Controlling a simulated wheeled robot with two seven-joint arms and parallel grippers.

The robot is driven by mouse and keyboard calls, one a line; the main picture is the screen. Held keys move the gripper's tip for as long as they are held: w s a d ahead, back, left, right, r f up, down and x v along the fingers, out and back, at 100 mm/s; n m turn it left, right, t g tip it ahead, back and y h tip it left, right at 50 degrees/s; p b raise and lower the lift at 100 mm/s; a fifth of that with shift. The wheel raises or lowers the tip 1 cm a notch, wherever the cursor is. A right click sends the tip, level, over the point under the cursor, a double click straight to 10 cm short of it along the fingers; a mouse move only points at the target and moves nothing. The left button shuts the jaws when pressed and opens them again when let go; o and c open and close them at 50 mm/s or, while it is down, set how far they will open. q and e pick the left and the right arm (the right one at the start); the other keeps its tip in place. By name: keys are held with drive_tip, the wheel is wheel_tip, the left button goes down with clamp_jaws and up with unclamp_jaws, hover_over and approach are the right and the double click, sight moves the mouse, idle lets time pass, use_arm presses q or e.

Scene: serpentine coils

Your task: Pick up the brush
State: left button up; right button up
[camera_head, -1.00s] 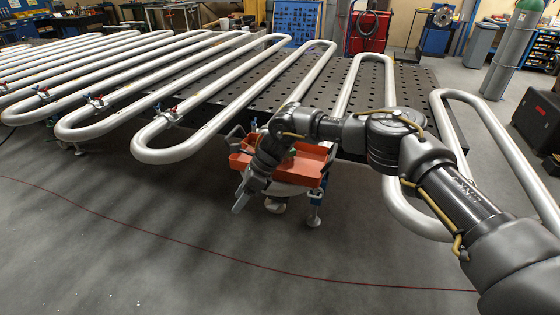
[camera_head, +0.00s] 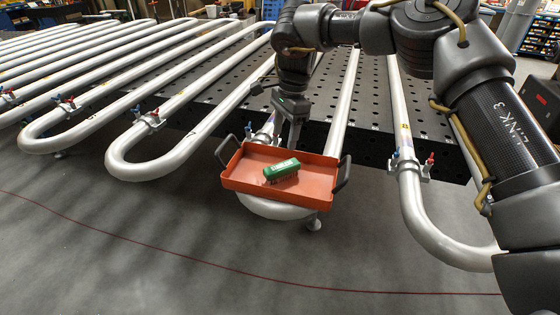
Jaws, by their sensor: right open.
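The green brush (camera_head: 282,170) lies in the orange tray (camera_head: 238,185), near its middle, with its bristles downward. The tray has dark handles at both ends and sits on the curved end of a silver pipe coil. My right gripper (camera_head: 285,136) is above the back edge of the tray, pointing down, open and empty. It is behind the brush in the picture and apart from it. My left gripper is not in view.
Silver serpentine pipes (camera_head: 180,147) run over a dark perforated table (camera_head: 225,98), with small red and blue valve clamps (camera_head: 152,118) near their bends.

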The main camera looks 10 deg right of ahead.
sight(282, 165)
drive_tip(key=f, duration=0.1)
drive_tip(key=s+f, duration=0.1)
drive_tip(key=f, duration=0.1)
wheel_tip(282, 165, down, 2)
drive_tip(key=shift+w, duration=0.15)
drive_tip(key=shift+a+f, duration=0.2)
drive_tip(key=shift+f+p, duration=0.15)
drive_tip(key=shift+p, duration=0.2)
drive_tip(key=f, duration=0.1)
drive_tip(key=f+p, duration=0.1)
drive_tip(key=f, duration=0.1)
drive_tip(key=s+f, duration=0.1)
drive_tip(key=shift+a+f+p, duration=0.15)
drive_tip(key=shift+a+p, duration=0.15)
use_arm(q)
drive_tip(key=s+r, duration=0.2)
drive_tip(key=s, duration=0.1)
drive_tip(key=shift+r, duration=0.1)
use_arm(e)
drive_tip(key=shift+a+f, duration=0.1)
drive_tip(key=shift+f, duration=0.1)
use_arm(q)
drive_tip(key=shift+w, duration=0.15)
use_arm(e)
drive_tip(key=shift+f, duration=0.3)
